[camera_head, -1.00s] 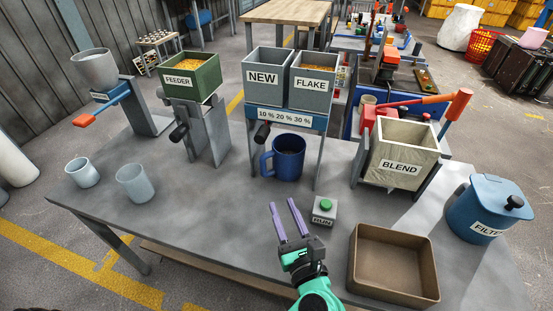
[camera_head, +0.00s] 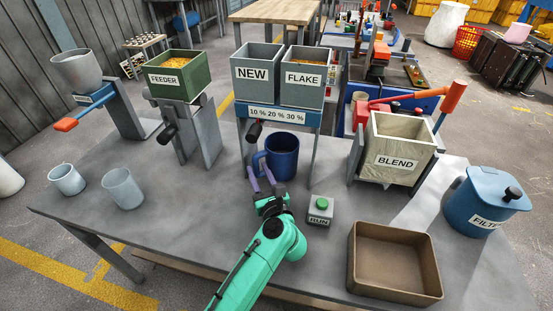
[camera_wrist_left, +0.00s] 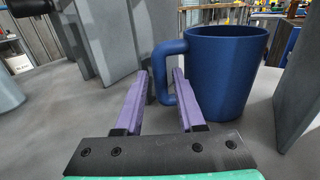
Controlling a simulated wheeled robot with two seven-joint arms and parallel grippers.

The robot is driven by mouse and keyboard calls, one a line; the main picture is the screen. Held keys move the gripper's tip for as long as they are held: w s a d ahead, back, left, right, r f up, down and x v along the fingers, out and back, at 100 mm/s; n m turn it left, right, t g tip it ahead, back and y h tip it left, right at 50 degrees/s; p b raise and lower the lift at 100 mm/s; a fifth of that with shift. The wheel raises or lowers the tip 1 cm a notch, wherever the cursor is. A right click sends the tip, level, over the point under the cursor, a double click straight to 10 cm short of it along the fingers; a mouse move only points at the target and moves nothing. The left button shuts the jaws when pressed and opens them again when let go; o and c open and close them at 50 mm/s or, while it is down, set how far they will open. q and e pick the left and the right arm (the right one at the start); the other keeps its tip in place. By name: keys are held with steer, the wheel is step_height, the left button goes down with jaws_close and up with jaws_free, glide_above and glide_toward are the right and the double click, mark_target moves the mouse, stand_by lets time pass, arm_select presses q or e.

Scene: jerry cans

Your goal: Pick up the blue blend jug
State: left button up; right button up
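The blue jug (camera_head: 283,158) stands upright on the grey table under the NEW and FLAKE bins, with its handle on the left. In the left wrist view the jug (camera_wrist_left: 226,75) fills the right half and its handle (camera_wrist_left: 163,70) reaches toward my fingers. My left gripper (camera_head: 264,179) is open, its purple fingers pointing at the handle. In the left wrist view the fingers of the gripper (camera_wrist_left: 162,92) are apart, with the handle at or just beyond the gap between their tips. I cannot tell whether they touch it. My right gripper is not in view.
The stand's grey legs (camera_head: 313,150) flank the jug closely. A RUN button box (camera_head: 320,211) sits right of my gripper, near a brown tray (camera_head: 355,262). The BLEND bin (camera_head: 398,150) and blue FILTER pot (camera_head: 480,208) are at the right. Two grey cups (camera_head: 122,189) stand at the left.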

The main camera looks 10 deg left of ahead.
arm_select(q)
steer(key=shift+w+a, duration=0.25)
steer(key=shift+w, duration=0.1)
jaws_close()
stand_by(1.2)
